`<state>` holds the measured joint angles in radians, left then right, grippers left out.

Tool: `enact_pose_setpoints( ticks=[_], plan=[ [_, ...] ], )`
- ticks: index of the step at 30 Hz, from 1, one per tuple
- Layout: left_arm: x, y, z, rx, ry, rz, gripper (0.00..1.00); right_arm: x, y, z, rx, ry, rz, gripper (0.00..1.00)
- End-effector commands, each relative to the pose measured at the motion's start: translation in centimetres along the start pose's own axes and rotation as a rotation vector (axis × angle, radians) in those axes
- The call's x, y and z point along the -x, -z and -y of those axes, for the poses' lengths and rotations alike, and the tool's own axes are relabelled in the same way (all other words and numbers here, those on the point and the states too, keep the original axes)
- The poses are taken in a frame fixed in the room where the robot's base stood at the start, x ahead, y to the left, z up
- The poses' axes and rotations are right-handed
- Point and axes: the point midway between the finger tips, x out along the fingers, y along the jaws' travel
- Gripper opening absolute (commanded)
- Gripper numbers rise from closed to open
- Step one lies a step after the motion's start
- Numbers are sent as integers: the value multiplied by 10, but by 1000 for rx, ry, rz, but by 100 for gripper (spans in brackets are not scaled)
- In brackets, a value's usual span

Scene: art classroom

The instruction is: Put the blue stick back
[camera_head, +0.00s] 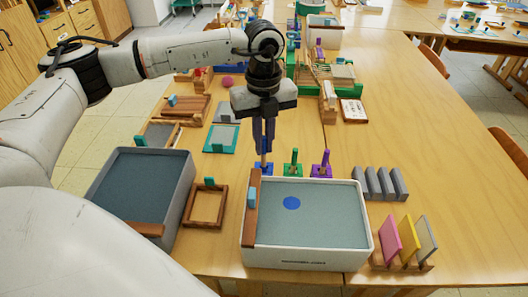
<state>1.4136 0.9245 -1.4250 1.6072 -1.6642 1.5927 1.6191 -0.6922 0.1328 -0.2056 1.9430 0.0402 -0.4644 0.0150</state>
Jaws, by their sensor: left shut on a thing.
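My left gripper (264,148) points straight down over the table, behind the white tray. It is shut on the blue stick, which is mostly hidden between the dark fingers. Directly below the fingertips is a blue square base (263,169) with a short light-coloured piece standing above it. I cannot tell whether the blue stick touches this base. A green stick on a green base (292,168) and a purple stick on a purple base (321,169) stand upright to its right. My right gripper is out of view.
A grey tray (185,190) and small wooden frame (206,206) lie left. Grey blocks (380,184) and coloured panels (408,240) stand right. The table's far right is clear.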

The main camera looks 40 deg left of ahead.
Motion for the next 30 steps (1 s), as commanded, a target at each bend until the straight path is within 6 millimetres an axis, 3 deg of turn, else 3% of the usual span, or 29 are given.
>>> enact_pose_setpoints(
  ticks=[6,17,18,21,30],
  plan=[
    [-31,0,-1,0,-3,-1,0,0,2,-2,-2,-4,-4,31],
    [-35,0,-1,0,-2,-1,0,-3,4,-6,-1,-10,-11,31],
    [-36,0,-1,0,-2,-1,11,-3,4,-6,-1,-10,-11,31],
    [-35,0,-1,0,-2,-1,28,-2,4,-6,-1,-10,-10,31],
    [-33,0,0,0,-1,-1,28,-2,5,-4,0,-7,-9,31]
  ],
)
